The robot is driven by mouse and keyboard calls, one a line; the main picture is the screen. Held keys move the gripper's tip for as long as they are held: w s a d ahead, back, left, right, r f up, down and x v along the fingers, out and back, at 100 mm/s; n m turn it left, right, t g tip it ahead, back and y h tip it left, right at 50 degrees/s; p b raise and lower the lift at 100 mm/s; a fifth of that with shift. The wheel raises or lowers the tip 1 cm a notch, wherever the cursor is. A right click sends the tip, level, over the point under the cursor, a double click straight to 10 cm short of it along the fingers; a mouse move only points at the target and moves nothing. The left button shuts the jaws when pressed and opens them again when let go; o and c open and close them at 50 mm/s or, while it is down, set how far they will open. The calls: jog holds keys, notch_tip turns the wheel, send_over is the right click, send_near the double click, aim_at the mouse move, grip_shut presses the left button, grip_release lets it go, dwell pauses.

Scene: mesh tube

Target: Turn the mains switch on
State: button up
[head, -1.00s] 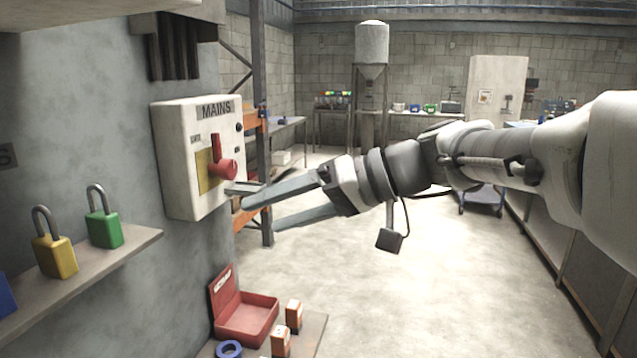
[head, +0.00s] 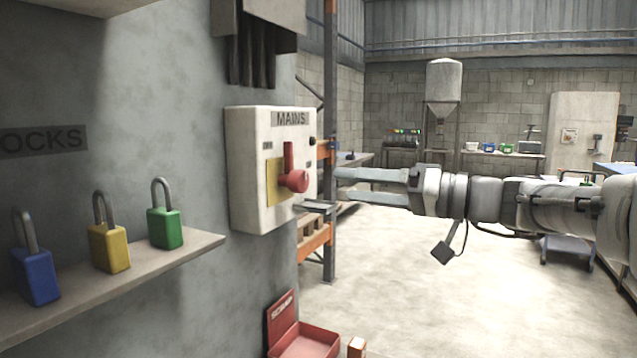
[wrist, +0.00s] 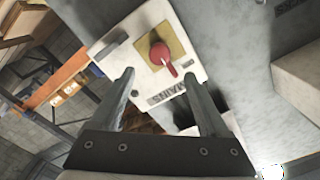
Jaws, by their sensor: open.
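The mains switch is a pale wall box (head: 246,170) labelled MAINS, with a yellow plate and a red rotary handle (head: 294,181). The handle's lever points up toward the MAINS label. The small side markings are too small to read surely. My gripper (head: 338,186) is open and empty to the right of the box, roughly level with the handle, not visibly touching it. In the wrist view the red handle (wrist: 160,53) shows just beyond and between the open fingertips (wrist: 160,76), with the box face (wrist: 110,35) behind it.
A shelf (head: 190,250) left of the box holds a blue padlock (head: 36,275), a yellow padlock (head: 109,248) and a green padlock (head: 165,228). A red SCRAP box (head: 305,345) sits below. An orange rack (head: 315,240) stands behind.

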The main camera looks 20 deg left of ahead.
aim_at(306, 181)
jog(key=a, duration=0.7)
jog(key=w+a, duration=0.1)
jog(key=a, duration=0.3)
grip_shut()
